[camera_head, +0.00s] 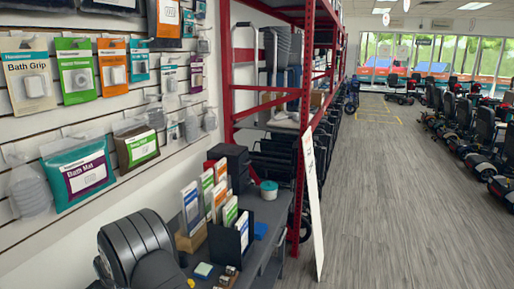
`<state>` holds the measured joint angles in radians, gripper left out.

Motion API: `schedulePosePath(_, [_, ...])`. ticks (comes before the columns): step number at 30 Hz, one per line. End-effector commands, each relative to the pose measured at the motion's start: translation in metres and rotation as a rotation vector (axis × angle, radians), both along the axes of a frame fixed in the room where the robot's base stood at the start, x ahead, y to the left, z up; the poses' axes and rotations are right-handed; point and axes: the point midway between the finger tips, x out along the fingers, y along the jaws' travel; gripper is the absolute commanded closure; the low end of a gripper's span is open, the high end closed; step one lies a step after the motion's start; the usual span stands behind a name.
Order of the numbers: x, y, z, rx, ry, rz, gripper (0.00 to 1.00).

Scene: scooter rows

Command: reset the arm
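My gripper is not in this head view, and I cannot see whether it is open or shut. A dark, ribbed, rounded shape (137,243) fills the bottom left corner; I cannot tell what it is. No part that I can surely call my arm shows.
A slatted wall (60,125) with hanging packages is on the left. A red rack (305,100) and a leaning white panel (312,205) stand beyond. Scooters (485,125) line the right; the wooden floor (390,200) between is clear.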

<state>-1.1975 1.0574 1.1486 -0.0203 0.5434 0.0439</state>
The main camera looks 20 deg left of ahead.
Motion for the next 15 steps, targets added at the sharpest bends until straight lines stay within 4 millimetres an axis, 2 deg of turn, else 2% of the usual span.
schedulePosePath(15, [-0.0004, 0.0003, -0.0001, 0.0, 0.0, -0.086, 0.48])
